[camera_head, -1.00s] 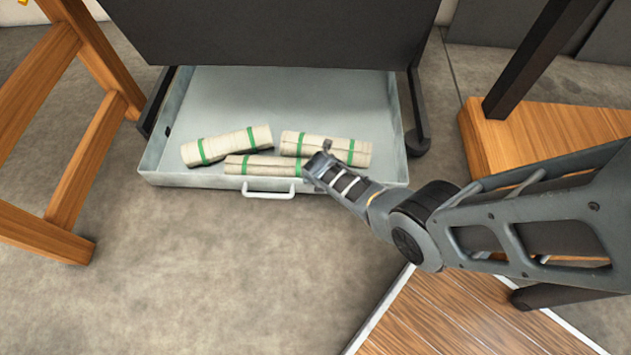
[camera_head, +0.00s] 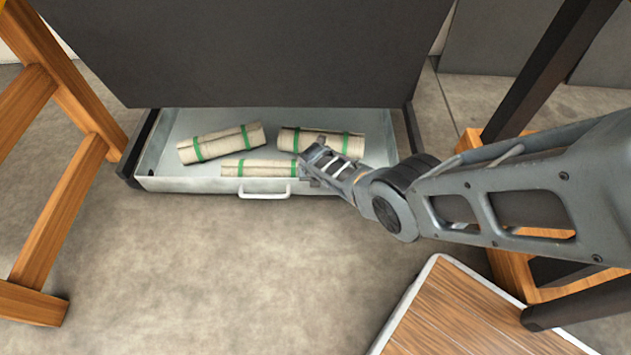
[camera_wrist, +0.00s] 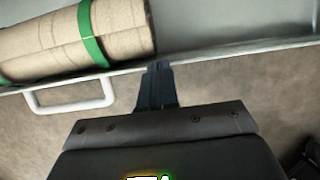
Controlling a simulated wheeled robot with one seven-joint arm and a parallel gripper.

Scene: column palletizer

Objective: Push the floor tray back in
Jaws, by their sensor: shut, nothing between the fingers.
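The pale grey floor tray (camera_head: 215,185) sticks out partway from under a dark cabinet (camera_head: 260,50). It holds several beige rolls (camera_head: 220,143) with green bands. A white handle (camera_head: 265,191) is on the middle of its front wall, and it also shows in the wrist view (camera_wrist: 72,104). My gripper (camera_head: 308,160) is at the tray's front wall, right of the handle. In the wrist view my gripper (camera_wrist: 157,68) has its fingers together and empty, with the tips at the front rim. I cannot tell whether they touch it.
A wooden frame (camera_head: 50,220) stands at the left. A wooden box with a dark post (camera_head: 510,250) stands at the right, and a wood-topped platform (camera_head: 460,315) lies at the lower right. The floor (camera_head: 200,270) in front of the tray is clear.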

